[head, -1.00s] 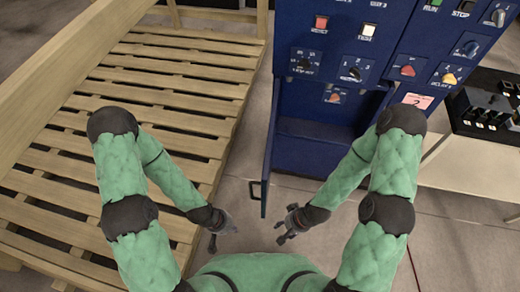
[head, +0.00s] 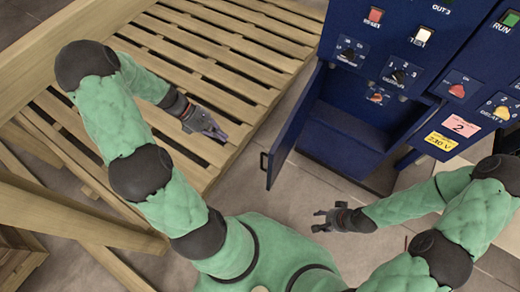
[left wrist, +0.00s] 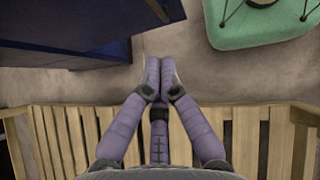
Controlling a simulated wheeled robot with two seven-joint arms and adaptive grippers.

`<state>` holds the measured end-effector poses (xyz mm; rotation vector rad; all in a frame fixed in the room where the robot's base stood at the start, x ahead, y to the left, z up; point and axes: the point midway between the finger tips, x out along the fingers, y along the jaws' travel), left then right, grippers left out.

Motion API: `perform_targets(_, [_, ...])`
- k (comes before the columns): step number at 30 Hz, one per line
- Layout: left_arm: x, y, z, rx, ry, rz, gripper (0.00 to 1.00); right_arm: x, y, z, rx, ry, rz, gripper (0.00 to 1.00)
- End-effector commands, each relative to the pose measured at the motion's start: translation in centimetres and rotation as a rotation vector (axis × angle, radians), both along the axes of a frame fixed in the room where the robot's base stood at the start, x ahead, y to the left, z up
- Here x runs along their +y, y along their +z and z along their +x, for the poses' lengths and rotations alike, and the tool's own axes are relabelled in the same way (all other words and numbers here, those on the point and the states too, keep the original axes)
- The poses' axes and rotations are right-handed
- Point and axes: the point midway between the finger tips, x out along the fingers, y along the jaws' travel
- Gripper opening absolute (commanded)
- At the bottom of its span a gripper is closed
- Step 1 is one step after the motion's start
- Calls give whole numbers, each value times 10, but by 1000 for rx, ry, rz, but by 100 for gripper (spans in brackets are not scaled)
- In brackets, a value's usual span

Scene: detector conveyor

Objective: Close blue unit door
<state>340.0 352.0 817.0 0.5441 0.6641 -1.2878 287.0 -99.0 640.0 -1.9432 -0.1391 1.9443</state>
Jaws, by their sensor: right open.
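The blue unit (head: 345,125) stands at the upper right of the head view. Its blue door (head: 294,125) stands open, swung out towards me on the left side of the opening, with a black handle (head: 264,162) at its free edge. My left gripper (head: 208,124) is left of the door, above the pallet, apart from the door. In the left wrist view its purple fingers (left wrist: 158,68) are together with nothing visible between them. My right gripper (head: 325,220) is open and empty, right of the door's lower edge and in front of the unit.
A wooden slatted pallet structure (head: 200,62) fills the left, with a beam (head: 80,50) along its side. Knobs and lit buttons cover the unit's upper front. Bare tiled floor (head: 285,200) lies between the pallet and the unit.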

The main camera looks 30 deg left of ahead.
Motion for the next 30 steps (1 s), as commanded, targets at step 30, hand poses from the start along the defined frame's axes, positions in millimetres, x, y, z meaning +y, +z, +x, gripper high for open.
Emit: perform_targets(30, [-104, -70, 22, 1, 4, -5, 0, 0, -56, 0, 0, 0, 0, 48])
